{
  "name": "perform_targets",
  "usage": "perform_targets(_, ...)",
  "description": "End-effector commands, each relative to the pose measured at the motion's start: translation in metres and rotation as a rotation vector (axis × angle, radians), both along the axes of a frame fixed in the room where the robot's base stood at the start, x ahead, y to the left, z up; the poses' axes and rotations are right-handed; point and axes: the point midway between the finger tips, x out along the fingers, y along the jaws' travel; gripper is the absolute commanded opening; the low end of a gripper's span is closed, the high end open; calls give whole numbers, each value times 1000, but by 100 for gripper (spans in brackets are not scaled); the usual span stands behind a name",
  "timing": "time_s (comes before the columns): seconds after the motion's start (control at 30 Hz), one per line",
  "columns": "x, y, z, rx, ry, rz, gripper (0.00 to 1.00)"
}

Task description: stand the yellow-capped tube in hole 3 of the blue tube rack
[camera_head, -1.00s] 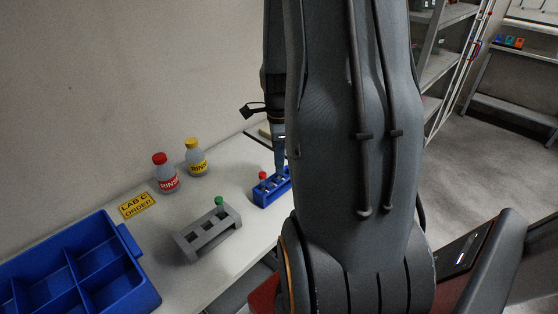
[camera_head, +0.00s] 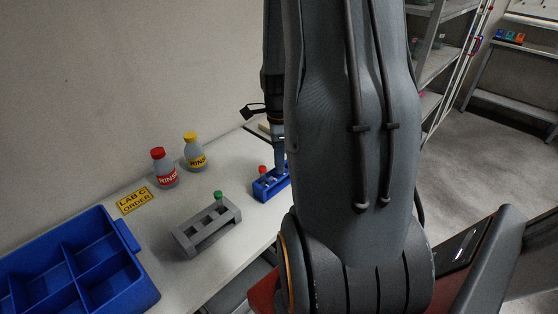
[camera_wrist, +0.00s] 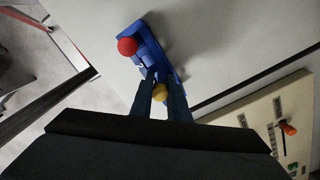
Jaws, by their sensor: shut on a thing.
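The blue tube rack (camera_head: 264,193) stands on the bench in the head view, partly hidden by my arm. It also shows in the wrist view (camera_wrist: 172,58), just beyond my fingers. A red-capped tube (camera_wrist: 127,46) stands at one end of it. My gripper (camera_wrist: 160,98) is shut on the yellow-capped tube (camera_wrist: 159,92), whose cap shows between the fingertips over the rack. In the head view my gripper (camera_head: 280,165) points down at the rack. The yellow-capped tube's lower end is hidden, so I cannot tell whether it is inside a hole.
A grey rack (camera_head: 189,240) with a green-capped tube (camera_head: 218,196) stands nearby. Red-capped (camera_head: 164,172) and yellow-capped (camera_head: 195,157) rinse bottles stand by the wall. A blue compartment bin (camera_head: 129,236) is at left. A beige panel with an orange knob (camera_wrist: 288,129) lies beside the rack.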

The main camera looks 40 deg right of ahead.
Motion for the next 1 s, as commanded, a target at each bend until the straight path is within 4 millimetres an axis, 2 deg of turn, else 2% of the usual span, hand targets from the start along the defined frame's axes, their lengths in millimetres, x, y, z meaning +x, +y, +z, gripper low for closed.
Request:
perform_targets(0.07, 0, 0, -2, 0, 0, 0, 0)
perform_targets(0.1, 0, 0, -2, 0, 0, 0, 20)
perform_targets(0.2, 0, 0, -1, 0, 0, 0, 37)
perform_targets(0.57, 0, 0, 2, -1, -1, 0, 37)
perform_targets(0.67, 1, -1, 10, -2, -3, 0, 37)
perform_targets(1.0, 1, -1, 57, -3, -4, 0, 37)
